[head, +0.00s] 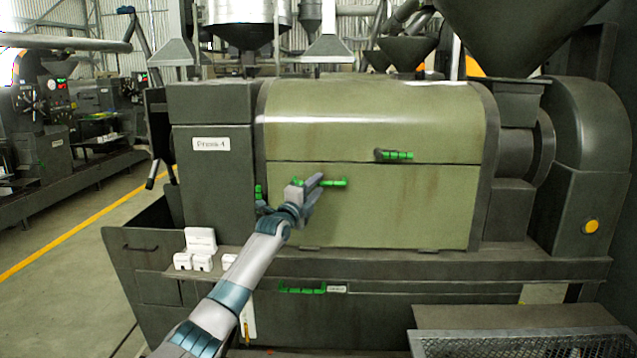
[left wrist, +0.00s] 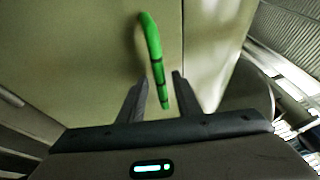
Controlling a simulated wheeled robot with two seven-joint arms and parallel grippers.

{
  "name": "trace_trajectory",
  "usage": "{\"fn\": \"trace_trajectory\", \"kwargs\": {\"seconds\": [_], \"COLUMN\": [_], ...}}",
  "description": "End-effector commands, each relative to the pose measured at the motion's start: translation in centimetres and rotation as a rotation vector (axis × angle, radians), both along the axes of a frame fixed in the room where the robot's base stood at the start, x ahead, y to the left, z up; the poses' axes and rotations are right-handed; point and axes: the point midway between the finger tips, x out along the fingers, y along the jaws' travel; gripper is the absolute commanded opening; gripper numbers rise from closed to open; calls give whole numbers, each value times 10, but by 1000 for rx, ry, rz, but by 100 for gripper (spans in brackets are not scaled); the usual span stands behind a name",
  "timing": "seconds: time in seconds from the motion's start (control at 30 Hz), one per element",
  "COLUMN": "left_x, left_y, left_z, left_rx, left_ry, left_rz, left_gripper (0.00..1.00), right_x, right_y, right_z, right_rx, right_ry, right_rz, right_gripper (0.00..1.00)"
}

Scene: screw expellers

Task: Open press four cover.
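The press four cover (head: 400,205) is an olive-green panelled housing beside a box labelled "Press 4" (head: 211,144). Its upper and lower panels meet at a horizontal seam and look closed. A green handle (head: 334,183) sits on the lower panel, and a second green handle (head: 394,155) sits near the seam on the upper panel. My left gripper (head: 314,186) is at the left end of the lower handle. In the left wrist view, the fingers (left wrist: 155,95) are apart, with the lower end of the green handle (left wrist: 152,45) between their tips. Contact cannot be told. My right gripper is not in view.
A ledge with small white boxes (head: 201,241) runs below the cover at left. A lower green handle (head: 302,289) is on the base. A grey mesh-topped tray (head: 520,342) stands at front right. Open floor with a yellow line (head: 75,235) lies at left.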

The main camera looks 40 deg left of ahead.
Motion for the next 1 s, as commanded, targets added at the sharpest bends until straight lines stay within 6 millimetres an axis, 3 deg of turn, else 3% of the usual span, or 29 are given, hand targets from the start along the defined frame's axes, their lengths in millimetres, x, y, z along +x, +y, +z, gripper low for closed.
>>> {"fn": "trace_trajectory", "kwargs": {"seconds": [0.3,0.67,0.8,1.0], "left_x": [19,20,20,20], "left_y": [4,5,5,4], "left_z": [4,4,4,3], "left_rx": [2,2,1,2], "left_ry": [0,0,0,-1], "left_rz": [2,2,2,2], "left_gripper": [31,31,0,0], "right_x": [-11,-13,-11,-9], "right_y": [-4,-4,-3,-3], "right_z": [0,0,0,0], "right_rx": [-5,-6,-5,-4], "right_ry": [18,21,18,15], "right_rz": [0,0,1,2], "right_gripper": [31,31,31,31]}}
